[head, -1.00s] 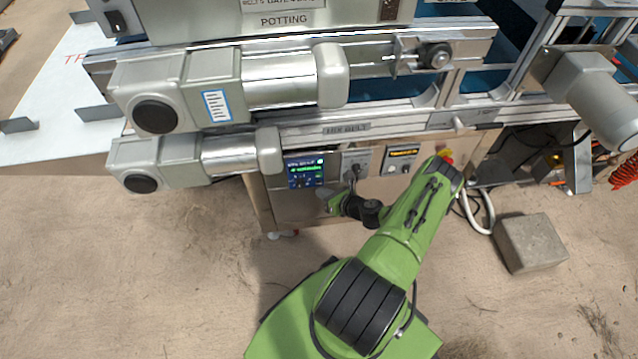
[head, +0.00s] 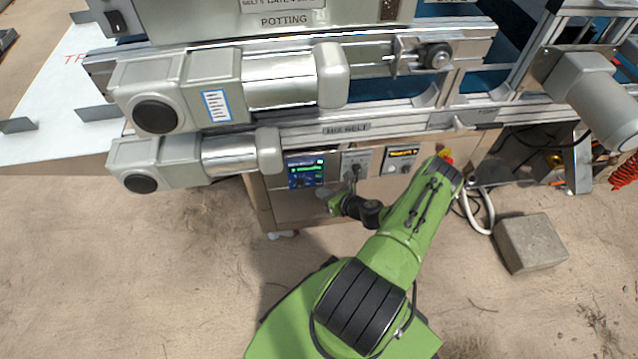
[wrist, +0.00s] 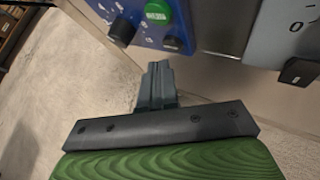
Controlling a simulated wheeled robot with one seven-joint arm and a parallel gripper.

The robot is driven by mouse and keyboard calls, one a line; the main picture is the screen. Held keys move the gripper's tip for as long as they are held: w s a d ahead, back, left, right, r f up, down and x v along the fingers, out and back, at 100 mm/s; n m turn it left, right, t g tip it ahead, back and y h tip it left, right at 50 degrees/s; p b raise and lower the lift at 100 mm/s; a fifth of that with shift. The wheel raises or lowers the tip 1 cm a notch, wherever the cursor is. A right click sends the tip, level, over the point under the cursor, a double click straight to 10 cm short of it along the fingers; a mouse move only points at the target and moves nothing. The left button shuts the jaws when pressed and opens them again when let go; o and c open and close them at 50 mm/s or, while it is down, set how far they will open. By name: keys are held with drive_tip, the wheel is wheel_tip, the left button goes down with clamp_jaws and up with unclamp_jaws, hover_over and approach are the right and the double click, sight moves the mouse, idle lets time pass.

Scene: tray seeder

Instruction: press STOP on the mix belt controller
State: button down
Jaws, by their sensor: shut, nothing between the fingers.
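The controller with a blue face and a lit screen (head: 306,171) is on the cabinet front, below the MIX BELT label (head: 347,129). In the wrist view its blue face (wrist: 145,28) shows at the top, cut off by the frame edge. It carries a green button (wrist: 157,12) and dark knobs or buttons (wrist: 122,30) (wrist: 174,44). Their lettering is too small to read, so I cannot tell which is STOP. My gripper (wrist: 156,72) is shut and empty, its tips just below the blue face in that view and apparently apart from it. In the head view my gripper (head: 324,195) is beneath the screen.
A grey switch panel (head: 355,166) and another panel with an amber display (head: 400,160) sit to the right. A red button (head: 446,155) shows beyond my arm. Grey motors (head: 200,158) overhang the cabinet. A concrete block (head: 530,243) lies on the floor at right.

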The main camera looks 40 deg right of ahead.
drive_tip(key=shift+w, duration=0.1)
idle(0.6)
drive_tip(key=shift+w+d, duration=0.25)
drive_tip(key=shift+w+d, duration=0.2)
drive_tip(key=shift+w, duration=0.15)
idle(0.7)
drive_tip(key=shift+s, duration=0.15)
drive_tip(key=shift+s+a+p, duration=0.3)
drive_tip(key=shift+s+a, duration=0.15)
drive_tip(key=shift+s, duration=0.1)
drive_tip(key=s+a+p, duration=0.1)
drive_tip(key=s, duration=0.1)
drive_tip(key=s+a+p, duration=0.1)
drive_tip(key=s, duration=0.1)
drive_tip(key=shift+a, duration=0.4)
idle(0.6)
